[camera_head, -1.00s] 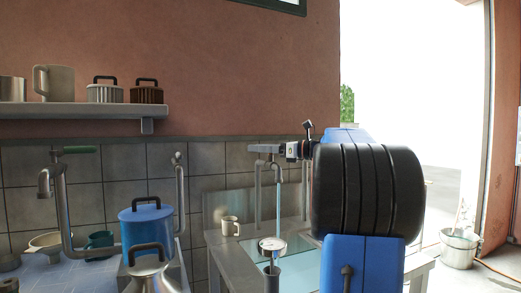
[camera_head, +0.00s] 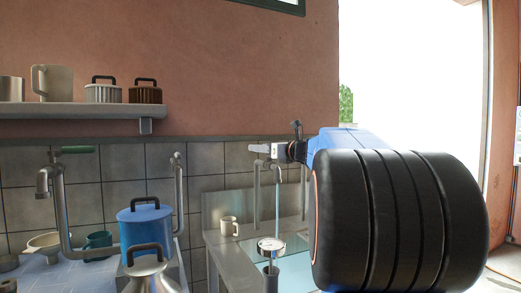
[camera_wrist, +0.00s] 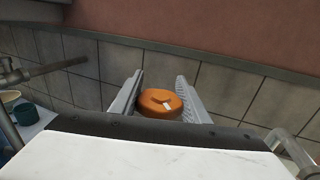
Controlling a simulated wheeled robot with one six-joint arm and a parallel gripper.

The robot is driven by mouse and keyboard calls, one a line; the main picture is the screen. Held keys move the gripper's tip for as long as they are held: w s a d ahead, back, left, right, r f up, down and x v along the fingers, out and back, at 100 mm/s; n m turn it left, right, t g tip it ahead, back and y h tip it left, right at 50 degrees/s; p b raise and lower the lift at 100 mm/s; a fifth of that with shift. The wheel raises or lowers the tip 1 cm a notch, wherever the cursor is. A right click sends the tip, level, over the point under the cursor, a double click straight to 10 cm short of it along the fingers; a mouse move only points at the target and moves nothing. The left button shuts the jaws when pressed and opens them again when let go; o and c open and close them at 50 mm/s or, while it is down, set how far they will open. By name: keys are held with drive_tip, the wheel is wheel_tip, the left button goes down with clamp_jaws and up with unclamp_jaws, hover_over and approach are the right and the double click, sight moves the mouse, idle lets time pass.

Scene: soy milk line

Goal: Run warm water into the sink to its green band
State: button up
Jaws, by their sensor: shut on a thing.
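My gripper (camera_head: 260,148) is at the top of the taps over the sink, seen side-on in the head view. In the wrist view its two fingers (camera_wrist: 160,77) stand either side of a round orange tap knob (camera_wrist: 160,103), shut on it. The metal sink (camera_head: 213,243) stands against the tiled wall. A pale bluish stream (camera_head: 279,212) runs down from the spout into the sink area. A round metal disc (camera_head: 271,244) on a dark post stands in front and hides part of the basin. I cannot make out the green band or the water level.
My black and blue arm covers the right of the head view. A blue lidded pot (camera_head: 146,228) and another tap (camera_head: 57,200) are at left. A shelf (camera_head: 70,111) with containers runs above.

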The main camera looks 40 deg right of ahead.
drive_tip(key=shift+s+d+m+g+h, duration=0.1)
drive_tip(key=shift+d+m+g+h, duration=0.15)
drive_tip(key=shift+m+h, duration=0.8)
drive_tip(key=shift+d+m+g+h, duration=0.25)
drive_tip(key=shift+m+h, duration=0.3)
drive_tip(key=shift+h, duration=0.85)
drive_tip(key=shift+s+d+m+g+h, duration=0.1)
drive_tip(key=shift+d+m+g+h, duration=0.15)
drive_tip(key=shift+m+h, duration=0.8)
drive_tip(key=shift+h, duration=0.3)
drive_tip(key=o, duration=1)
drive_tip(key=v, duration=1.7)
drive_tip(key=shift+s, duration=0.15)
